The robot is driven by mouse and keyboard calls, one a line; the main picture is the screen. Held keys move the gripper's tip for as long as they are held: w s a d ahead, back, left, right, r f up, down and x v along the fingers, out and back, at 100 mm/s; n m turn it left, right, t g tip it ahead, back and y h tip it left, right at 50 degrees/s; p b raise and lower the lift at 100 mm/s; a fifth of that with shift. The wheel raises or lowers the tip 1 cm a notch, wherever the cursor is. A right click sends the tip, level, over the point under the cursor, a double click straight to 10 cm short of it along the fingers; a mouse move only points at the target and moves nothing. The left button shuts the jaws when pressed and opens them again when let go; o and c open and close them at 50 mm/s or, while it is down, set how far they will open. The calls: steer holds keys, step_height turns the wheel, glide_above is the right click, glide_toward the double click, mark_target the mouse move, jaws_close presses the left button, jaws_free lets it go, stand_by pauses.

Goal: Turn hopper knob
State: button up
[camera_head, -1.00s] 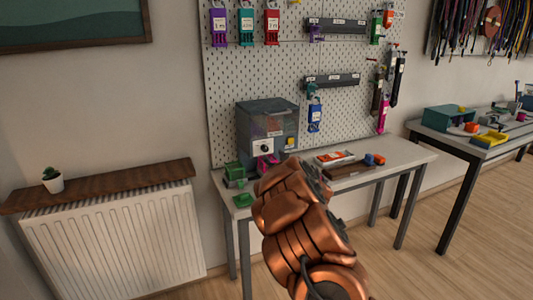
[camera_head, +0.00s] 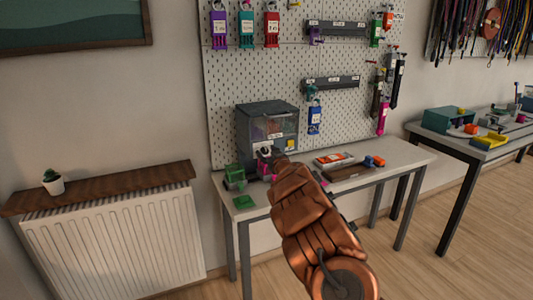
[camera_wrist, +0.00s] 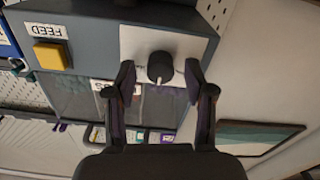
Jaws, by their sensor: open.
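The hopper (camera_head: 268,125) is a dark grey box with a clear front, standing on the left part of the narrow table against the pegboard. In the wrist view its round black knob (camera_wrist: 160,67) sits on a white plate (camera_wrist: 140,42), with a light pointer line toward the bottom of the picture. My gripper (camera_wrist: 159,80) is open, with one finger on each side of the knob and gaps still showing. In the head view my gripper (camera_head: 268,154) is at the hopper's front and covers part of it, including most of the knob.
A yellow button (camera_wrist: 52,54) labelled FEED is beside the knob plate. On the table (camera_head: 405,154) are a green block (camera_head: 235,173), a green piece (camera_head: 244,202) and a brown tray (camera_head: 347,172). A radiator (camera_head: 115,240) stands at left.

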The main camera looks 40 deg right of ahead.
steer(key=shift+w, duration=0.25)
jaws_close()
stand_by(0.4)
